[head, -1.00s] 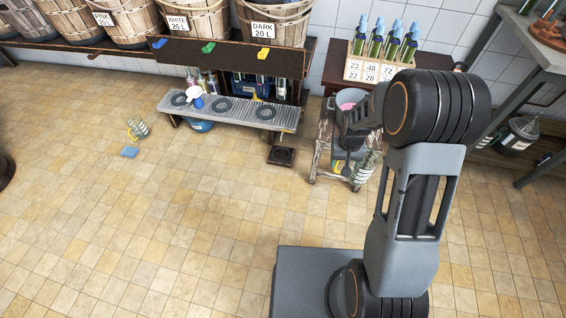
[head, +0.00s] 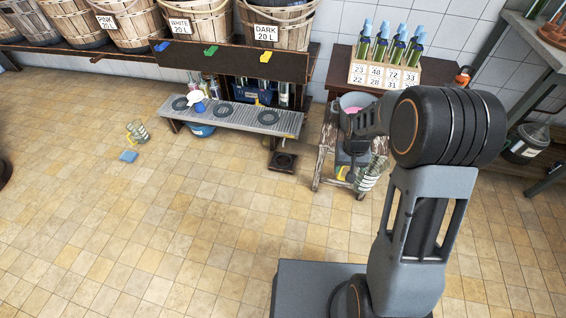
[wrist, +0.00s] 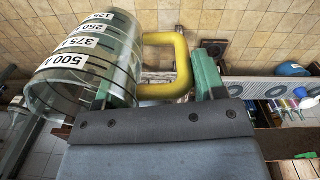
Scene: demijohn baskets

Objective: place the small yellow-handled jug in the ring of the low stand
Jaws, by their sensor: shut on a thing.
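My gripper (wrist: 158,82) is shut on the yellow handle (wrist: 180,65) of a clear jug (wrist: 85,65). The jug has white labels with black numbers, 500 nearest the camera, and lies tilted at the left of the wrist view. In the head view the jug (head: 372,175) hangs in front of a wooden stool, and my arm partly hides the gripper. The low stand (head: 283,162) is a dark square piece with a ring, on the floor left of the jug. It also shows in the wrist view (wrist: 215,47), beyond the gripper; its ring looks empty.
A grey bench (head: 245,118) with several dark rings stands behind the low stand. The worn wooden stool (head: 325,150) stands right of the stand. Another yellow-handled jug (head: 138,132) lies by a blue item (head: 128,156) on the floor. The tiled floor in front is clear.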

